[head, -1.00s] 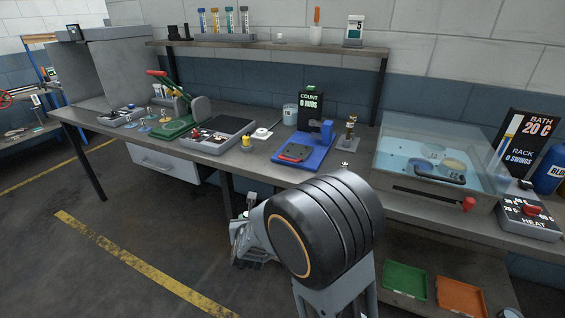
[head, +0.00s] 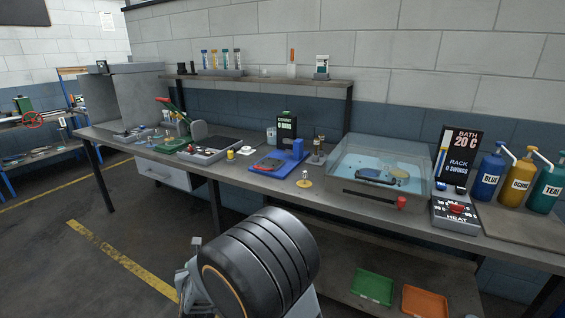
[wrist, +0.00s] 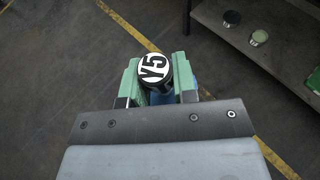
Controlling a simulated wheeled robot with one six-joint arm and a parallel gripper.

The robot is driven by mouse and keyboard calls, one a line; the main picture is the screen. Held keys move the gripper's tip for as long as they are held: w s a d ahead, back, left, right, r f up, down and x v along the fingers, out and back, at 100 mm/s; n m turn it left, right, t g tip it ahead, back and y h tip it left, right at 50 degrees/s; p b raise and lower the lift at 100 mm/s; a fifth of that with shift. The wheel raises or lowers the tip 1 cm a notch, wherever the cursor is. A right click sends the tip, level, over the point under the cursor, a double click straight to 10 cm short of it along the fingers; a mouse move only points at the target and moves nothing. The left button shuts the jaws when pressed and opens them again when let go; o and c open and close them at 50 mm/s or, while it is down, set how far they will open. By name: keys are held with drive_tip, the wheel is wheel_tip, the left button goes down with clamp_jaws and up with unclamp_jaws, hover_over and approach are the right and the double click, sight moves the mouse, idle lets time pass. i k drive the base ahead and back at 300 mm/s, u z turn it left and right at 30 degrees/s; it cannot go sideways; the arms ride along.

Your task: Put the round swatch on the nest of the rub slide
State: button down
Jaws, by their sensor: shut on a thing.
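My gripper (wrist: 157,90) is shut on a small round thing (wrist: 153,68) with a white top marked "Y5" and a dark rim. It is held above the floor, away from the bench; I cannot tell whether it is the round swatch. In the head view my dark arm hides most of the gripper. The rub slide (head: 290,157) is blue and stands mid-bench, with a dark, reddish bed (head: 268,164) and a count display (head: 286,127) behind it. The nest is too small to make out. A white disc (head: 246,150) lies left of the slide.
A yellow-based piece (head: 305,182) stands at the bench front, right of the slide. A yellow weight (head: 231,154), a grey tray (head: 209,150) and a green press (head: 172,145) stand left. The clear bath (head: 380,172) and heat box (head: 455,213) stand right. Floor before the bench is open.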

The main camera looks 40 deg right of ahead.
sight(272, 161)
drive_tip(key=z, duration=0.7)
drive_tip(key=i, duration=1.55)
drive_tip(key=u, duration=0.2)
